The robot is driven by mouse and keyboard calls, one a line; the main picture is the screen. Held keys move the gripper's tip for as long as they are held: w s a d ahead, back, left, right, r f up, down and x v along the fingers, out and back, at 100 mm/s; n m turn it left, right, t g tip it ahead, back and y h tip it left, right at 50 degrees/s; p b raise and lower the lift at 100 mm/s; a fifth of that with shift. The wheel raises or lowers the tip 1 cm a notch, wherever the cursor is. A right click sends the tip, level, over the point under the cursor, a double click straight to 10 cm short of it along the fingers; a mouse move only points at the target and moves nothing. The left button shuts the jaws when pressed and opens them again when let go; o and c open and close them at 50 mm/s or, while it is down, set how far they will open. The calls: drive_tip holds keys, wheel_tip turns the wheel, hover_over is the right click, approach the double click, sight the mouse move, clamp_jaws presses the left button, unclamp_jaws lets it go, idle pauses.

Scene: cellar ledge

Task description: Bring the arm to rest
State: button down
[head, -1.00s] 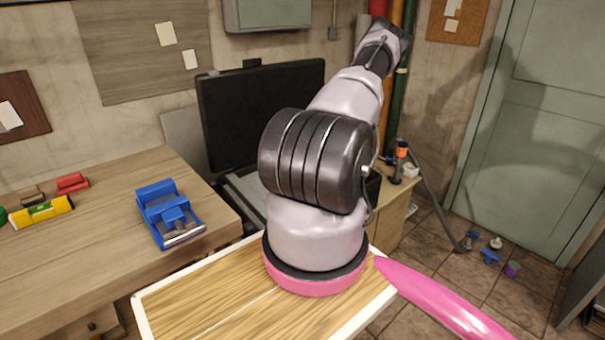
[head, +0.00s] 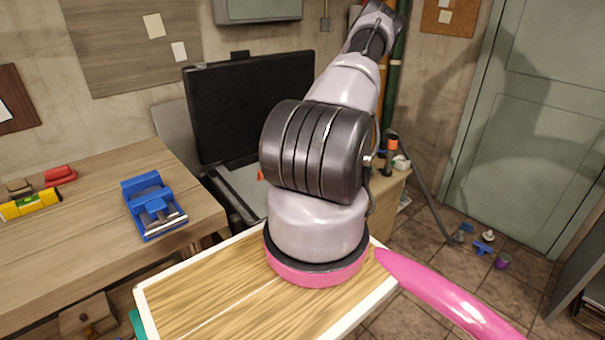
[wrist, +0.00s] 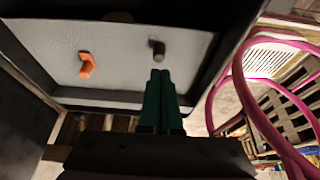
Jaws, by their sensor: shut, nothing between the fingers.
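My gripper (wrist: 160,98) shows in the wrist view, its two green fingers closed together with nothing between them. It points toward the pale grey inside of a dark-edged case (wrist: 125,98). An orange piece (wrist: 87,65) lies in the case, left of the fingertips. A small dark cylinder with a grey end (wrist: 158,52) is just beyond the fingertips; I cannot tell whether they touch it. In the head view my arm rises from its base and leans back to the right; its gripper is hidden there.
The open black case (head: 250,110) stands behind my arm. The wooden workbench (head: 90,240) at left holds a blue tool (head: 153,205), a yellow level (head: 30,203) and a red block (head: 60,175). Small items, including a purple cup (head: 502,261), lie on the floor by the green door (head: 525,130).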

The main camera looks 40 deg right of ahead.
drive_tip(key=d+r, duration=0.6)
drive_tip(key=w+a+r+m+h, duration=0.15)
drive_tip(key=a+r+m, duration=0.25)
drive_tip(key=a+r, duration=0.9)
drive_tip(key=a+r+m+h, duration=0.4)
drive_tip(key=a+r, duration=0.5)
drive_tip(key=r, duration=0.8)
drive_tip(key=s+a+r+m+t, duration=0.4)
drive_tip(key=s+a+r+m, duration=0.4)
drive_tip(key=s+a+r, duration=0.5)
drive_tip(key=s+a+r+m+t+y, duration=0.1)
drive_tip(key=s+a+m+t+y, duration=0.2)
drive_tip(key=s, duration=0.7)
drive_tip(key=a+m, duration=0.2)
drive_tip(key=a, duration=0.2)
drive_tip(key=shift+a+r+m, duration=0.15)
drive_tip(key=shift+a+m, duration=0.1)
drive_tip(key=shift+m, duration=0.15)
